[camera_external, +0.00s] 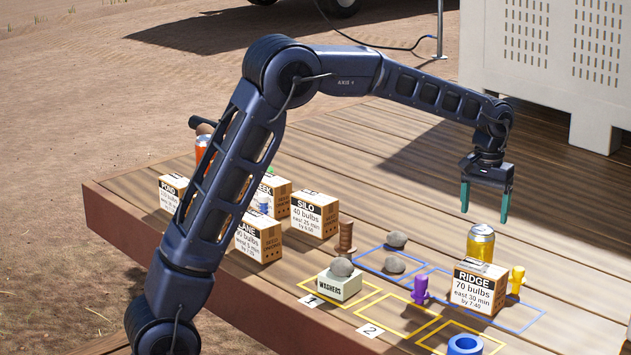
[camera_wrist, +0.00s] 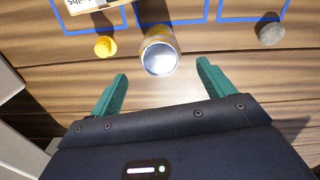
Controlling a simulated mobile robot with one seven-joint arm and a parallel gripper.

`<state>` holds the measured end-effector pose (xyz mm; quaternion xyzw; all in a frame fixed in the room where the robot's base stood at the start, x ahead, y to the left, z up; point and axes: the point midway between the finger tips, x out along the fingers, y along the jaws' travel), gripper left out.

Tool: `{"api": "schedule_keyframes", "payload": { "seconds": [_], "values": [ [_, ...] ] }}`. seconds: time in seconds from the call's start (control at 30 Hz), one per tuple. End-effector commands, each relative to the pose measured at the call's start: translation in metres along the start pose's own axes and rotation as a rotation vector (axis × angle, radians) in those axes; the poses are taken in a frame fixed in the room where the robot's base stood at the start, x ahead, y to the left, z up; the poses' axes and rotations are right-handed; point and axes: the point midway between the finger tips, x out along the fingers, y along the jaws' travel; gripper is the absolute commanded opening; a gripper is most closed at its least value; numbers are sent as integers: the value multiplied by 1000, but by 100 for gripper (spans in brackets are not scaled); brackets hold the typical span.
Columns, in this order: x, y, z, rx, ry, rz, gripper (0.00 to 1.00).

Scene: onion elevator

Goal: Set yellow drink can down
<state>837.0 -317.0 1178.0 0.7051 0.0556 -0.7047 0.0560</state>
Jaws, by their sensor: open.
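The yellow drink can (camera_external: 481,248) stands upright on the wooden deck, behind the RIDGE box. In the wrist view the can (camera_wrist: 160,52) shows its silver top, just beyond and between my fingertips. My gripper (camera_external: 484,200) is open and empty, with its teal fingers pointing down above the deck. In the external view it hangs higher than the can and a little behind it. The gripper (camera_wrist: 162,82) has nothing between its fingers in the wrist view. The can's lower front is partly hidden by the RIDGE box in the external view.
The RIDGE box (camera_external: 479,288) and a yellow peg-like piece (camera_external: 517,279) stand close to the can. A purple piece (camera_external: 420,289), stones (camera_external: 396,240) and a WASHERS block (camera_external: 338,285) are to the left. More labelled boxes (camera_external: 314,214) stand farther left. The deck behind the can is clear.

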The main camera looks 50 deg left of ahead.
Motion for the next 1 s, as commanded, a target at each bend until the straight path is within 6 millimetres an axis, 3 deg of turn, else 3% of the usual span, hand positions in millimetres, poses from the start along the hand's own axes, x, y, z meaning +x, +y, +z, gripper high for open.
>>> {"api": "schedule_keyframes", "payload": {
  "seconds": [0.23, 0.37, 0.7, 1.0],
  "values": [
    [-18, -4, 3, 0, 3, 2, 81],
    [-35, -23, 15, 4, 17, 13, 81],
    [-88, -109, 88, 31, 91, 52, 81],
    [-112, -176, 167, 61, 163, 72, 81]
  ]
}}
